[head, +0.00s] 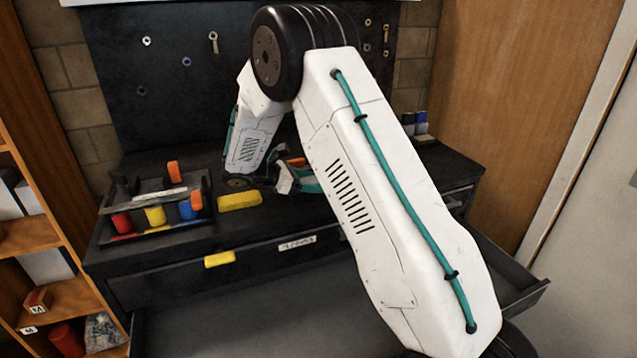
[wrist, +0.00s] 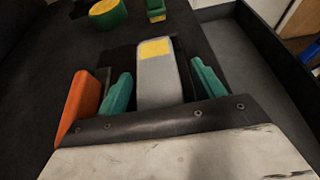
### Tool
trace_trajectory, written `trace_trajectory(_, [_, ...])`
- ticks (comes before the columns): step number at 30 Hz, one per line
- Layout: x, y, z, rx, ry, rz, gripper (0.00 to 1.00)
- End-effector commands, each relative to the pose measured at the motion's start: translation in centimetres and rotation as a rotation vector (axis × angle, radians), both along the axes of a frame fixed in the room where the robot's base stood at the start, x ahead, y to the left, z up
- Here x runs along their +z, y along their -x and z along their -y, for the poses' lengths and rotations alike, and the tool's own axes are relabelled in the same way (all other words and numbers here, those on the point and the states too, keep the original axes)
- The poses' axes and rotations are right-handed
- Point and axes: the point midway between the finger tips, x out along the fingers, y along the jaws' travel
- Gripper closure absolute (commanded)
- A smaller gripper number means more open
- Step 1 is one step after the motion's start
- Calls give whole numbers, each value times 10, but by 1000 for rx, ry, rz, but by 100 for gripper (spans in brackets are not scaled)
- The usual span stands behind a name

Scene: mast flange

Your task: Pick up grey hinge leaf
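The grey hinge leaf (wrist: 158,88), a flat grey piece with a yellow patch near its far end, lies between the two teal fingers of my gripper (wrist: 163,70) in the wrist view. The fingers are spread on either side of it, with a narrow dark gap at each side. In the head view my gripper (head: 308,181) is low over the black bench top, partly behind my own arm. I cannot make out the leaf there.
An orange piece (wrist: 82,104) stands just left of the left finger. Round green-and-yellow (wrist: 107,13) and green (wrist: 155,11) pieces lie beyond. A black tray (head: 160,237) with coloured cylinders and a yellow block (head: 239,200) sit left. An open drawer (head: 518,281) juts out below the bench.

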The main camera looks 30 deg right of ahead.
Motion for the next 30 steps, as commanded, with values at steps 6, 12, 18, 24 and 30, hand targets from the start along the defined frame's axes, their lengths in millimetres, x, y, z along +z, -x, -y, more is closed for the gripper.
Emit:
trace_trajectory(6, [1,-3,-9,13,-1,3,90])
trace_trajectory(12, [3,-4,-10,15,-1,8,92])
trace_trajectory(18, [9,-5,-10,15,0,12,92])
trace_trajectory(24, [31,-4,-7,10,2,13,92])
trace_trajectory(30, [42,23,-1,7,1,6,92])
